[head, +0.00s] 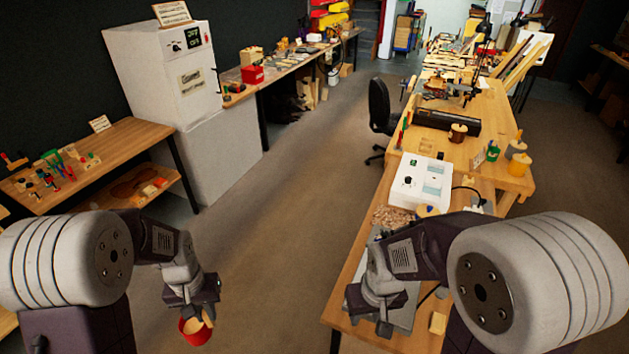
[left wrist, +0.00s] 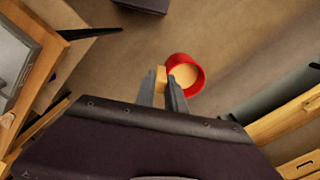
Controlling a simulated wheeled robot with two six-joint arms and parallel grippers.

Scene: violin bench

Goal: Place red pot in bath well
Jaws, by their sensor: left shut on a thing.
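The red pot (head: 195,332) has pale tan contents or a lid on top. My left gripper (head: 205,316) is shut on it and holds it over the open floor. In the left wrist view the red pot (left wrist: 199,80) hangs at the fingertips, with a small wooden piece (left wrist: 160,79), perhaps its handle, at the fingers. A white box (head: 408,195) with a black knob and pale blue wells (head: 436,170), which looks like the bath, stands on the right bench. My right gripper (head: 383,322) is over that bench's near end; its jaw opening is unclear.
The right workbench (head: 345,300) carries a bowl of tan bits (head: 390,216), a black cylinder (head: 447,121) and yellow jars (head: 518,163). A black chair (head: 380,108) stands beside it. A white cabinet (head: 185,90) and side tables are at left. The central floor is clear.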

